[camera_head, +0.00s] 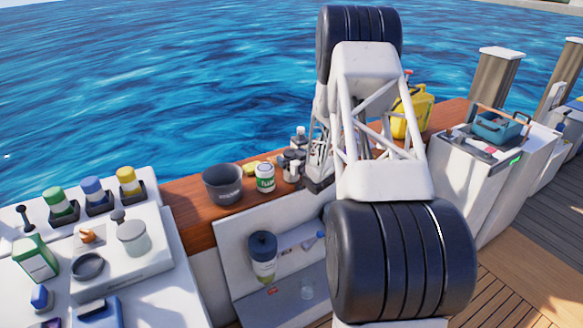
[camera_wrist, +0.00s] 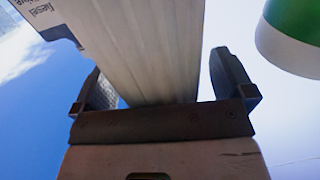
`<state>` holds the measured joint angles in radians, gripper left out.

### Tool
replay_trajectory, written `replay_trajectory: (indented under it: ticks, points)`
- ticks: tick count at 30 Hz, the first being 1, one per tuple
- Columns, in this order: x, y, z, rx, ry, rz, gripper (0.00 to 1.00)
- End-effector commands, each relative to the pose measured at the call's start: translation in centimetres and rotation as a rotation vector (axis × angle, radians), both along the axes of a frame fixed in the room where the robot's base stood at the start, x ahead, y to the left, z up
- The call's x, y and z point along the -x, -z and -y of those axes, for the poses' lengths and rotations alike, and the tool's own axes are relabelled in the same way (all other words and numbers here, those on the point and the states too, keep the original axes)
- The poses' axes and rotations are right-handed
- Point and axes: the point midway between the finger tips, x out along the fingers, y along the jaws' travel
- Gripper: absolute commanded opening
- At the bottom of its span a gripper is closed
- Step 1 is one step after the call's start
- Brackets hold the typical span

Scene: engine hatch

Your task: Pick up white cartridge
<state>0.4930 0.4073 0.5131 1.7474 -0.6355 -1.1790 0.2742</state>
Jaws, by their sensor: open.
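In the wrist view a pale, ribbed body with dark lettering at its upper left (camera_wrist: 150,45) fills the space between my fingers. It looks like the white cartridge, but its full outline is cut off. My gripper (camera_wrist: 165,88) is open, one finger on each side of this body. A gap shows at the right finger; I cannot tell whether the left finger touches. In the head view my arm covers much of the ledge around my gripper, so the cartridge cannot be made out clearly there.
A green-and-white can (camera_head: 265,178) stands close by on the wooden ledge; a green-and-white round thing (camera_wrist: 292,35) shows right of my fingers. A dark bucket (camera_head: 222,184) is further left. A yellow jug (camera_head: 412,112) stands behind my arm. Below is an open hatch with a dark-capped bottle (camera_head: 263,256).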

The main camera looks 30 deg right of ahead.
Motion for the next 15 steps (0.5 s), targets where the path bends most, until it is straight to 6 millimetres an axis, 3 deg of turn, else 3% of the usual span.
replay_trajectory:
  ticks: [15]
  points:
    - [0.00,-0.02,0.03,0.000,0.000,0.000,1.00]
